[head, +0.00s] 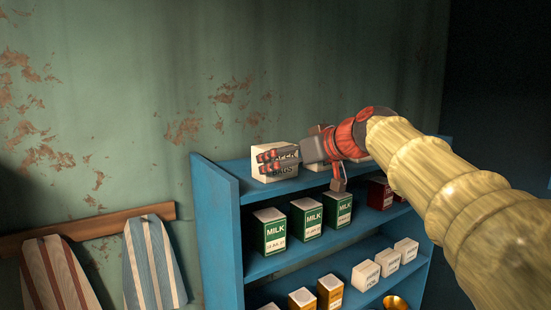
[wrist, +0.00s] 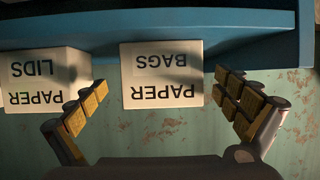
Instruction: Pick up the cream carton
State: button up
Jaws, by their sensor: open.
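My gripper (head: 302,171) is open and empty at the top of the blue shelf unit, in front of a box marked PAPER BAGS (head: 289,180). In the wrist view the fingers (wrist: 161,80) are spread on either side of that box (wrist: 162,102), with no clear contact. No readable label says cream. Green MILK cartons (head: 271,243) stand on the shelf below, dark red cartons (head: 379,194) to their right, and orange-yellow cartons (head: 330,292) lower down. I cannot tell which is the cream carton. My arm hides part of the shelves on the right.
The blue shelf unit (head: 218,215) stands against a peeling green wall. White boxes (head: 366,275) are on the lower shelf near a gold-coloured object (head: 396,303). A PAPER LIDS box (wrist: 42,80) is beside the bags box. Striped aprons (head: 154,265) hang at left.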

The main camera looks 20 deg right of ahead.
aim_at(282, 158)
jog(key=x, duration=0.1)
jog(key=p+x, duration=0.1)
jog(key=x, duration=0.1)
jog(key=shift+w+a+r+p, duration=0.2)
jog(key=shift+w+a+p, duration=0.05)
jog(key=shift+w+p, duration=0.1)
jog(key=shift+w+a+f, duration=0.1)
jog(key=shift+w+f, duration=0.2)
jog(key=shift+w, duration=0.1)
jog(key=shift+s, duration=0.15)
jog(key=shift+c, duration=0.4)
jog(key=shift+r, duration=0.1)
jog(key=c, duration=1.3)
